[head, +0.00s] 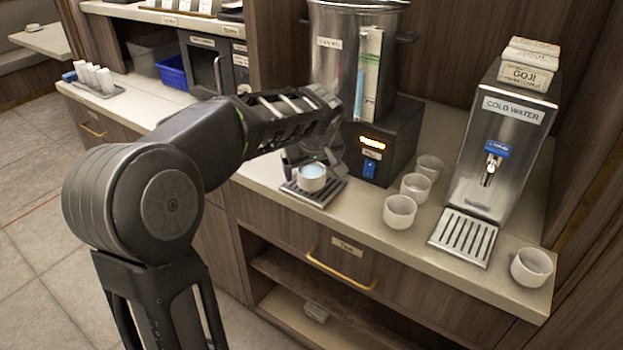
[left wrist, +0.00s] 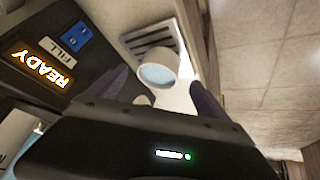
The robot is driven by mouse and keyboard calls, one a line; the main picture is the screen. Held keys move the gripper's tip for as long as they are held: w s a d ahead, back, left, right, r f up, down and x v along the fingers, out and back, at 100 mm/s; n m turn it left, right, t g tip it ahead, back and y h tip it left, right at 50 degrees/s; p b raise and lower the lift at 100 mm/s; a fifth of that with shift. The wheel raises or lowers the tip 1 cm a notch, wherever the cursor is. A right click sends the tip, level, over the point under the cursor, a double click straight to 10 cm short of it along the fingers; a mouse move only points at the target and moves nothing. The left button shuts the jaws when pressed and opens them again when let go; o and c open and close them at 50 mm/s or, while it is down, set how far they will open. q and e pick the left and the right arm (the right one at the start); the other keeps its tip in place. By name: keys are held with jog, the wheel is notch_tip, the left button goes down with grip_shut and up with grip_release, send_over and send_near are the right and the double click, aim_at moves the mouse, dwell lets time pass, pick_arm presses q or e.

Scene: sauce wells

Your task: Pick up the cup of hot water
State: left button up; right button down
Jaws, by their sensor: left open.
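A white cup of water (head: 312,178) stands upright on the drip tray (head: 325,196) of the hot water dispenser (head: 388,137). Pale blue water shows inside it. In the left wrist view the cup (left wrist: 157,70) is ahead of the fingers, on the slatted tray (left wrist: 150,37). My left gripper (head: 306,154) is close by the cup, reaching in from the left, and its fingers are partly hidden in the head view. In the left wrist view its two fingers (left wrist: 160,92) are spread with nothing held between them. My right gripper is in neither view.
Several white cups (head: 400,211) stand on the counter right of the dispenser. A cold water dispenser (head: 500,140) with its own drip tray (head: 463,238) is farther right. A drawer with a brass handle (head: 341,270) is below the counter edge.

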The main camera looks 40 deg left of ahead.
aim_at(311, 174)
pick_arm(q)
jog(key=shift+x, duration=2.7)
jog(key=shift+d, duration=0.1)
jog(key=c, duration=1.7)
